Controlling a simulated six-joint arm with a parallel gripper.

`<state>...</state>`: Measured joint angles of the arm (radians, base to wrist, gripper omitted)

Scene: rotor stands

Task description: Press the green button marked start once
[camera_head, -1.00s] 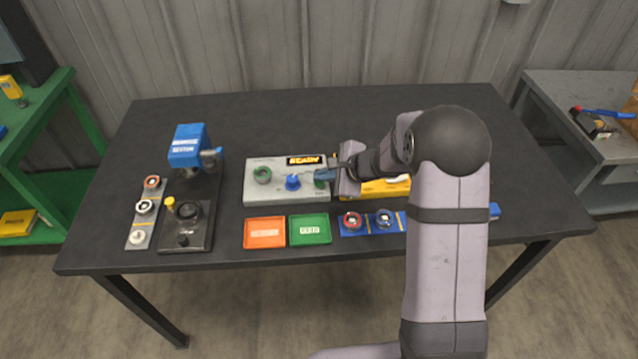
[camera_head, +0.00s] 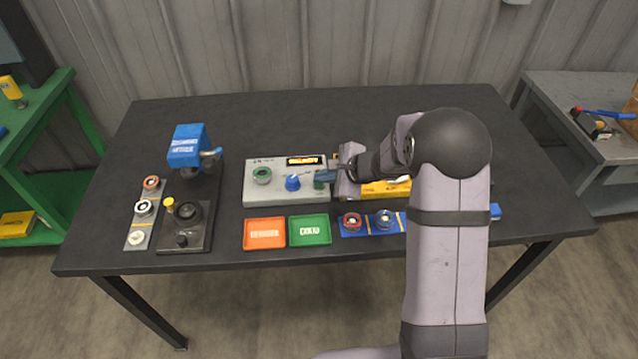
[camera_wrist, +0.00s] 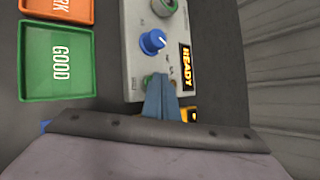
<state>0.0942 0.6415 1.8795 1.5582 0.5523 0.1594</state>
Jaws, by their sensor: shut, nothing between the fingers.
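The grey control box (camera_head: 285,195) stands on the table, with a green ring (camera_head: 262,175), a blue knob (camera_head: 292,182) and a display (camera_head: 305,160) on it. The display reads READY in the wrist view (camera_wrist: 187,66). The green button (camera_head: 318,182) is at the box's right end. In the wrist view the button (camera_wrist: 148,81) is partly hidden by my fingers. My gripper (camera_head: 324,176) is shut and empty, its blue fingertips (camera_wrist: 161,82) right at the button. I cannot tell whether they touch it. The start marking is not legible.
An orange tray (camera_head: 264,246) and a green tray (camera_head: 310,243) lie in front of the box. A blue plate with two rotor parts (camera_head: 370,232) is to their right. A yellow item (camera_head: 385,191) is beside the box, partly behind my arm. A stand with a blue head (camera_head: 188,150) is left.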

